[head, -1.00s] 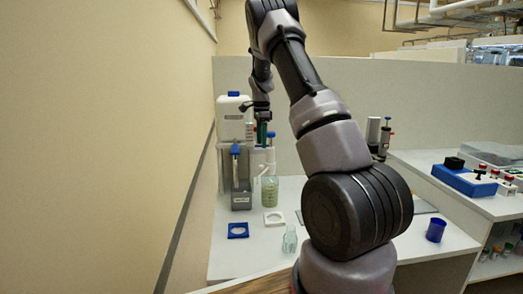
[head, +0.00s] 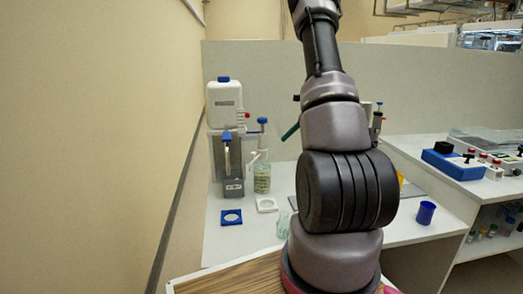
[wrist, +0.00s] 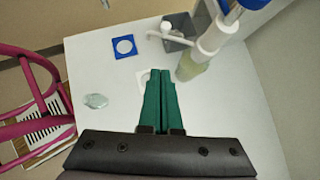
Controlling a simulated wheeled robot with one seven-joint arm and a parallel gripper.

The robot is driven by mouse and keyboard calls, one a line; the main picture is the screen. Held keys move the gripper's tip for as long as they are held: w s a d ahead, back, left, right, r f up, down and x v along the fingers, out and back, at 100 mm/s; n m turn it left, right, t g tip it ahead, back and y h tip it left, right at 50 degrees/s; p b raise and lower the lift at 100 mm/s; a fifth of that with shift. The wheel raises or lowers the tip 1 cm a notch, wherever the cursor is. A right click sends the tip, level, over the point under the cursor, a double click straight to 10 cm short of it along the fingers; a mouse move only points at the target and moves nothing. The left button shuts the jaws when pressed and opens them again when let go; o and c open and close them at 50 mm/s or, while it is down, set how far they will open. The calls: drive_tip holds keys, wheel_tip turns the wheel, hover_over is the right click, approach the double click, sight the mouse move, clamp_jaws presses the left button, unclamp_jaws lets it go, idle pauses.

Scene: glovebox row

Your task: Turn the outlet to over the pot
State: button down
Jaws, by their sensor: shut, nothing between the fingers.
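A bottle-top dispenser with a blue knob (head: 262,121) stands on a glass bottle of pale green liquid (head: 262,180). Its thin white outlet (head: 254,157) points down-left in the head view. In the wrist view the outlet (wrist: 158,33) reaches left from the dispenser (wrist: 216,35), near a grey block. A small clear glass vessel (head: 283,224), perhaps the pot, stands in front on the bench; it also shows in the wrist view (wrist: 95,100). My gripper (wrist: 168,72) has green fingers, shut and empty. It is apart from the dispenser, to its right in the head view.
A white tank (head: 225,103) on a grey stand is left of the dispenser. A blue square ring (head: 231,217) and a white one (head: 267,205) lie on the bench. A blue cup (head: 426,213) stands right. A pink chair frame (wrist: 40,80) is at the wrist view's left.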

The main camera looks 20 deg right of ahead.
drive_tip(key=w+a+r+x, duration=0.1)
drive_tip(key=x, duration=1.1)
drive_tip(key=shift+w+r, duration=0.3)
drive_tip(key=shift+w, duration=0.15)
drive_tip(key=shift+a, duration=0.2)
drive_tip(key=shift+a, duration=0.1)
drive_tip(key=w+a+m+t+h, duration=0.3)
drive_tip(key=w+a+m+h, duration=0.2)
drive_tip(key=w+m, duration=0.3)
drive_tip(key=shift+a+m+t+h, duration=0.35)
drive_tip(key=shift+m+t+h, duration=0.05)
drive_tip(key=shift+m, duration=0.3)
